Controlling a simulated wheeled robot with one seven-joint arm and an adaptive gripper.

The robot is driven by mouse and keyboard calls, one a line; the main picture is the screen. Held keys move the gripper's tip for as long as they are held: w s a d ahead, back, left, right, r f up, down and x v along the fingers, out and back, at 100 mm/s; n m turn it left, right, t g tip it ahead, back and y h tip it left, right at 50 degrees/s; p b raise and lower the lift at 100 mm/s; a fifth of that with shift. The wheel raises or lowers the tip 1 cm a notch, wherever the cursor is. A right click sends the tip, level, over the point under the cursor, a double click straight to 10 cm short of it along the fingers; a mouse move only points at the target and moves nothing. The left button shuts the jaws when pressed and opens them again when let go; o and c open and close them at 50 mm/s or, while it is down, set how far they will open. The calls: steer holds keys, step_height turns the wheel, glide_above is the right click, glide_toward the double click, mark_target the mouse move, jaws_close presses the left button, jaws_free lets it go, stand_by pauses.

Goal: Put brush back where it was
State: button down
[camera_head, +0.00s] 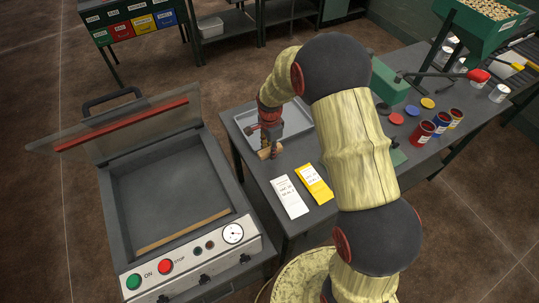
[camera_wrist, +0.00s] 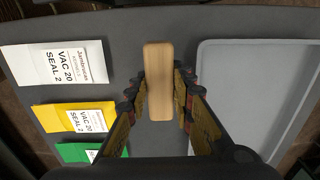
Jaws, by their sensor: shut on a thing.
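A light wooden piece, which I take for the brush (camera_wrist: 158,70), stands out between the fingers of my gripper (camera_wrist: 160,95) in the wrist view. My gripper is shut on it. No bristles show, so its underside is hidden. In the head view the brush (camera_head: 265,154) is a small tan piece under my gripper (camera_head: 270,148), over the dark table near the front edge of the grey tray (camera_head: 235,115). I cannot tell whether it touches the table.
White (camera_head: 290,197) and yellow (camera_head: 313,184) packets lie in front of my gripper; a green packet (camera_wrist: 88,152) shows in the wrist view. A vacuum sealer (camera_head: 175,190) with its lid raised stands left. Several paint cans (camera_head: 420,133) and coloured discs stand at the right.

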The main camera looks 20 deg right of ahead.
steer(key=shift+w+f, duration=0.3)
steer(key=shift+f, duration=0.05)
steer(key=shift+w+f, duration=0.15)
steer(key=shift+f, duration=1.5)
steer(key=shift+f+b, duration=0.1)
steer(key=shift+b, duration=0.2)
steer(key=shift+f, duration=0.1)
steer(key=c, duration=1.5)
jaws_free()
steer(key=shift+c, duration=0.2)
